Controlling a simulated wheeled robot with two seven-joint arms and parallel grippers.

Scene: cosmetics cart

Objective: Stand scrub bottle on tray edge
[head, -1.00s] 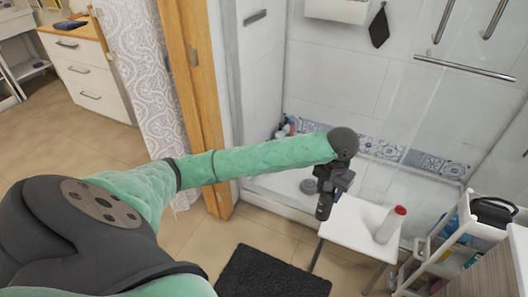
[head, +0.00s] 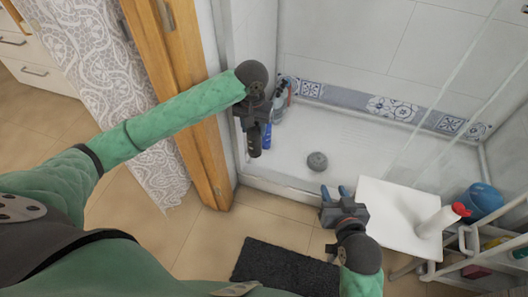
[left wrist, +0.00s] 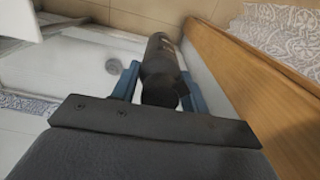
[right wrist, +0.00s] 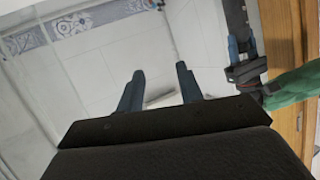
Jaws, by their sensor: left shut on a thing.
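A dark scrub bottle (head: 254,143) is in my left gripper (head: 260,128), beside the wooden door frame and over the near-left side of the shower tray (head: 282,182). In the left wrist view the bottle (left wrist: 160,70) sits between the two blue fingers (left wrist: 160,88), which are shut on it. Whether its base touches the tray edge cannot be told. My right gripper (head: 336,194) is open and empty near the front of the tray; its fingers are apart in the right wrist view (right wrist: 158,88).
Several bottles (head: 283,97) stand in the tray's back left corner. A grey round drain cover (head: 317,161) lies in the tray. A dark mat (head: 285,268) covers the floor in front.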

